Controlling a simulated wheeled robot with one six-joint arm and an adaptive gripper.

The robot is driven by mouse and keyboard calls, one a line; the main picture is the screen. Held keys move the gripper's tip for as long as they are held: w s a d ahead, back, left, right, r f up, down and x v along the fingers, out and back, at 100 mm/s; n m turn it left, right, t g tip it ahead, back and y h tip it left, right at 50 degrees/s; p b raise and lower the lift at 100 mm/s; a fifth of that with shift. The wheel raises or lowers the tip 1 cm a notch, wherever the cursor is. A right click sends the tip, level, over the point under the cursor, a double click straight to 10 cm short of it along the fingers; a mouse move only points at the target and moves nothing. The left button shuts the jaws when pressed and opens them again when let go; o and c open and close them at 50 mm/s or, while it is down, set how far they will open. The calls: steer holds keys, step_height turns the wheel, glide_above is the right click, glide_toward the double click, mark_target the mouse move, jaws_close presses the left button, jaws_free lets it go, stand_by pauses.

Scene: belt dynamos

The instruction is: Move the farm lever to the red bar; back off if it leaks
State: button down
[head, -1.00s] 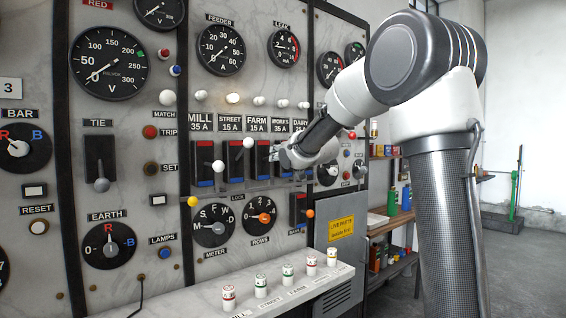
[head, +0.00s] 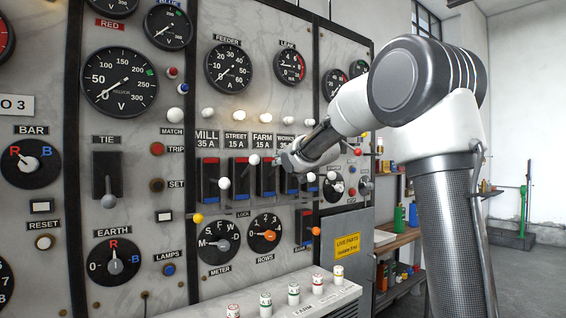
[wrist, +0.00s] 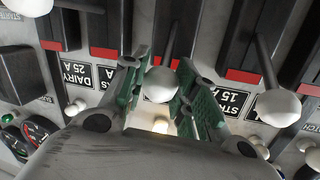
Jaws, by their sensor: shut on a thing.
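My gripper (head: 284,161) is at the upper part of the farm switch (head: 265,180) in the head view. In the wrist view its green-padded fingers (wrist: 163,90) are closed about the white knob of the farm lever (wrist: 159,83). The lever leans to the red end, its knob in front of or just past the red bar (wrist: 175,63); exact contact I cannot tell. The farm label (head: 263,141) is above the switch. The farm lamp (head: 266,118) glows. The leak gauge (head: 290,66) is in view, its needle too small to read surely.
The street knob (head: 254,160) is right beside my gripper, at its red end; it also shows in the wrist view (wrist: 278,107). The mill knob (head: 224,183) hangs lower. The dairy label (wrist: 76,74) is on the other side. A sloping shelf (head: 290,300) with several pegs juts out below.

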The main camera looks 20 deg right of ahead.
steer(key=shift+r, duration=0.15)
steer(key=c, duration=1.1)
jaws_free()
steer(key=s, duration=0.4)
steer(key=s+d, duration=0.1)
steer(key=s, duration=0.3)
steer(key=s+r, duration=0.1)
steer(key=s, duration=0.3)
steer(key=shift+d+r, duration=0.1)
steer(key=shift+d, duration=0.05)
